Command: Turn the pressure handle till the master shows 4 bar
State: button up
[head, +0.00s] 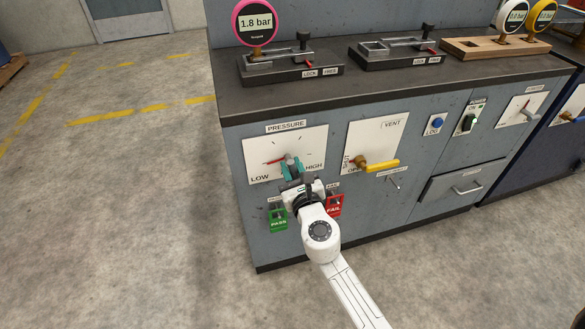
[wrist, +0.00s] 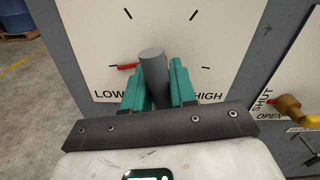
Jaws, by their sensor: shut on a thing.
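The pressure handle has a grey round knob (head: 291,158) on a white dial panel (head: 312,141) marked LOW and HIGH. Its red pointer (head: 274,161) points left, towards the LOW side; it also shows in the wrist view (wrist: 124,66). My gripper (head: 291,168) has teal fingers, one on each side of the grey knob (wrist: 153,78), and is shut on it. The pink-rimmed master gauge (head: 255,22) stands on the bench top at the back left and reads 1.8 bar. My fingers and wrist hide the lower part of the handle.
The yellow vent lever (head: 382,165) is right of the pressure panel, lying sideways near OPEN. A green PASS tag holder (head: 278,219) and red FAIL tag holder (head: 334,205) hang close beside my wrist. A blue LOG button (head: 438,122) is further right.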

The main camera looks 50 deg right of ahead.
grip_shut()
jog(key=shift+m, duration=0.3)
jog(key=m+b, duration=0.2)
jog(key=m, duration=0.3)
jog(key=shift+m, duration=0.3)
jog(key=m+b, duration=0.1)
jog(key=m, duration=0.2)
jog(key=shift+m, duration=0.3)
jog(key=m+b, duration=0.1)
jog(key=m, duration=0.2)
jog(key=shift+m+b, duration=0.4)
jog(key=m+b, duration=0.3)
jog(key=m, duration=0.3)
jog(key=shift+f, duration=0.1)
jog(key=m+b, duration=0.3)
jog(key=m, duration=0.3)
jog(key=shift+d+m, duration=0.1)
jog(key=shift+m, duration=0.2)
